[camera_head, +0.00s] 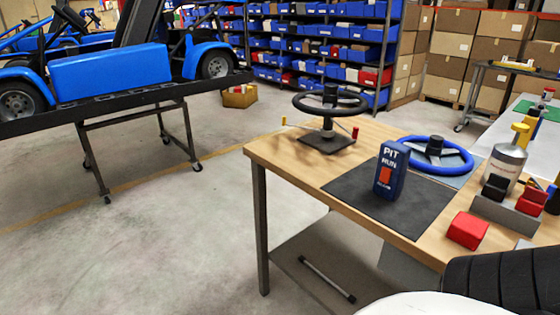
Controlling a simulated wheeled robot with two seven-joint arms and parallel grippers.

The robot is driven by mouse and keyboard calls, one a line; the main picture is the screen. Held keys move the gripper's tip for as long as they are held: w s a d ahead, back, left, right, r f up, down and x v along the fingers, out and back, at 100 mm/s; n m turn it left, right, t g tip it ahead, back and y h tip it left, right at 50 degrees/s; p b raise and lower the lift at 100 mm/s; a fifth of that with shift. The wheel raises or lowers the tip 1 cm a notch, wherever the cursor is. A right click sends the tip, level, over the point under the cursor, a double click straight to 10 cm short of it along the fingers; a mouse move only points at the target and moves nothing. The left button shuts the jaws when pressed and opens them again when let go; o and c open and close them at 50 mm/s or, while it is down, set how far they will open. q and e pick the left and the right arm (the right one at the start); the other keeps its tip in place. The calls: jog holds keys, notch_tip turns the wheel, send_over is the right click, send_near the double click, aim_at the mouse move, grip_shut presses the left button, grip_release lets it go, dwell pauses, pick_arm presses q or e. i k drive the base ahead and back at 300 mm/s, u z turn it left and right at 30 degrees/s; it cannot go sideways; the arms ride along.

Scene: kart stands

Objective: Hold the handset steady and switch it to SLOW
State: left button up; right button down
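The handset (402,180) is a dark blue box standing upright on a black mat (350,190) on the wooden table. Its face shows the white words PIT and RUN above an orange switch (385,175), with a small label below that is too blurred to read surely. I cannot tell which way the switch is set. Neither of my grippers is in view, and nothing holds the handset.
A blue steering wheel (462,165) lies behind the handset; a black steering wheel (348,103) stands on a base at the far left corner. A red block (467,230), a grey holder (507,214) and a silver can (504,163) stand to the right. The mat's front left is clear.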

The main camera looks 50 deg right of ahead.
aim_at(385, 176)
jog(key=z, duration=0.05)
jog(key=i, duration=0.6)
jog(key=z, duration=2.7)
